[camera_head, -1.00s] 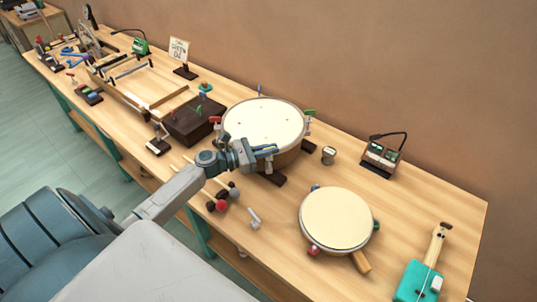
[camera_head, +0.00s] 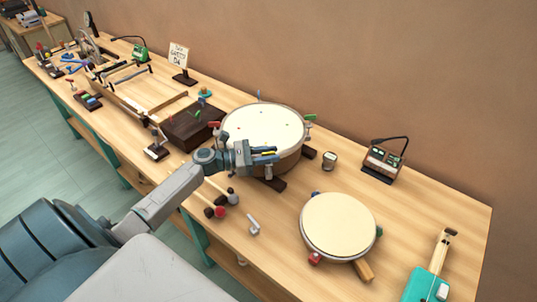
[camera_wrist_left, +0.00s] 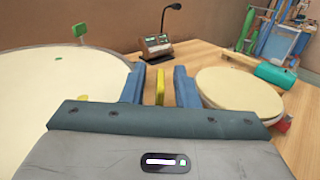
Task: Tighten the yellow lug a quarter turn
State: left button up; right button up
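The large drum (camera_head: 262,122) with a cream head stands on dark feet on the bench. Its yellow lug (camera_head: 268,153) is on the near right side of the rim. My left gripper (camera_head: 266,156) is at this lug, with its blue fingers on either side. In the left wrist view the yellow lug (camera_wrist_left: 160,86) stands upright between the two fingers (camera_wrist_left: 160,88), with a gap on each side. The left gripper is open and not touching the lug there. My right gripper is not in view.
A smaller drum (camera_head: 338,226) lies to the right. A metering device (camera_head: 384,160) and a small round gauge (camera_head: 329,160) stand behind. Mallets (camera_head: 217,210) and a small metal key (camera_head: 253,224) lie in front. A dark box (camera_head: 190,126) is left of the large drum.

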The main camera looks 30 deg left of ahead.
pick_arm(q)
jog(key=shift+s+a+f, duration=0.1)
jog(key=shift+s+a, duration=0.2)
jog(key=shift+a, duration=0.05)
jog(key=b+v, duration=0.2)
jog(key=v, duration=0.7)
jog(key=shift+s+a, duration=0.25)
jog(key=shift+a, duration=0.05)
